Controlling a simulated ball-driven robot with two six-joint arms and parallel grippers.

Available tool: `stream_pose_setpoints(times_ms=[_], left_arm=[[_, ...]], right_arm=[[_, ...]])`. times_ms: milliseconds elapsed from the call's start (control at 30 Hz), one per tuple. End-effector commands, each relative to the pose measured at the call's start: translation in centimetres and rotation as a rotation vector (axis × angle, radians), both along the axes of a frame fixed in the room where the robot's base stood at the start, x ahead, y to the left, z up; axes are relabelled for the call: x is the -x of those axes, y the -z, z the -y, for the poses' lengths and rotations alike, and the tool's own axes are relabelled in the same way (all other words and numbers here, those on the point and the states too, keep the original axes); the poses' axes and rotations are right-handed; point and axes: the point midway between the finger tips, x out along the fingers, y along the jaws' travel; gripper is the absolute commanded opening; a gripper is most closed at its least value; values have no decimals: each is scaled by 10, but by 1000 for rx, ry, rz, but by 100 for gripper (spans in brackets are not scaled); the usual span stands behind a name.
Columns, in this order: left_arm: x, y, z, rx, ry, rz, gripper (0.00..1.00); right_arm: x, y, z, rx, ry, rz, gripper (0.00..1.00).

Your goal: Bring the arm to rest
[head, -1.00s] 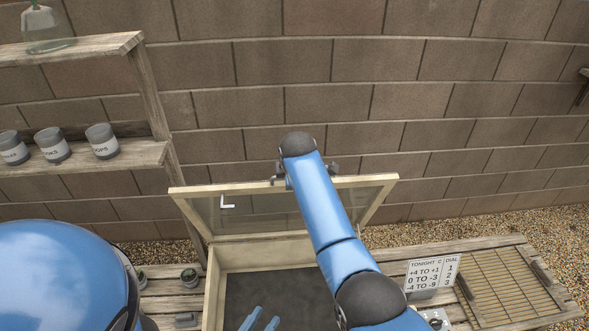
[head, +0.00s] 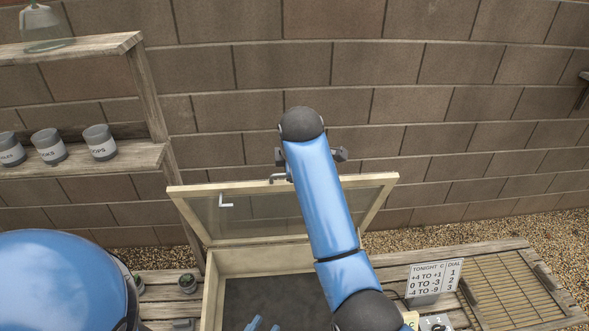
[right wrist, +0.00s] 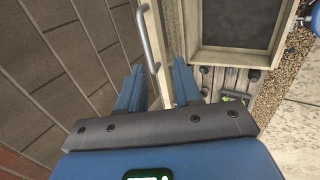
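My right arm (head: 325,195) reaches up across the glazed lid of a wooden frame box. Its gripper is mostly hidden behind the arm in the head view. In the right wrist view, the right gripper (right wrist: 158,66) has its two blue fingers apart, with a metal handle (right wrist: 148,38) showing between and beyond them. I cannot tell whether they touch it. The lid (head: 262,207) stands raised at the back of the box (head: 213,290). My left gripper (head: 264,325) shows only as two blue fingertips, apart, low over the box's dark inside.
A wooden shelf (head: 110,156) with several labelled grey pots stands at left. Small potted plants (head: 187,283) sit left of the box. A block wall (head: 440,110) closes the back.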

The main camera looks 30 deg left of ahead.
Motion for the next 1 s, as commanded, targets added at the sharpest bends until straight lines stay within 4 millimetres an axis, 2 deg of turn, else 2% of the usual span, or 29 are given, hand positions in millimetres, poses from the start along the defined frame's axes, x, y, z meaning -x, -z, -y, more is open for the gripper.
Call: stream_pose_setpoints(times_ms=[400, 533, 633, 733, 800, 900, 1000], left_arm=[[0, 0, 0, 0, 0, 0, 34], [0, 0, 0, 0, 0, 0, 34], [0, 0, 0, 0, 0, 0, 34], [0, 0, 0, 0, 0, 0, 34], [0, 0, 0, 0, 0, 0, 34], [0, 1, 0, 0, 0, 0, 34], [0, 3, 0, 0, 0, 0, 34]], right_arm=[[0, 0, 0, -7, 13, -4, 34], [-7, -7, -8, -87, 75, 12, 34], [-18, -27, -21, -226, 137, 57, 34], [-28, -65, -35, -422, 194, 120, 34], [-31, -81, -42, -562, 228, 152, 34], [-37, -87, -40, -754, 277, 181, 34], [-45, -78, -23, -942, 331, 198, 34]])
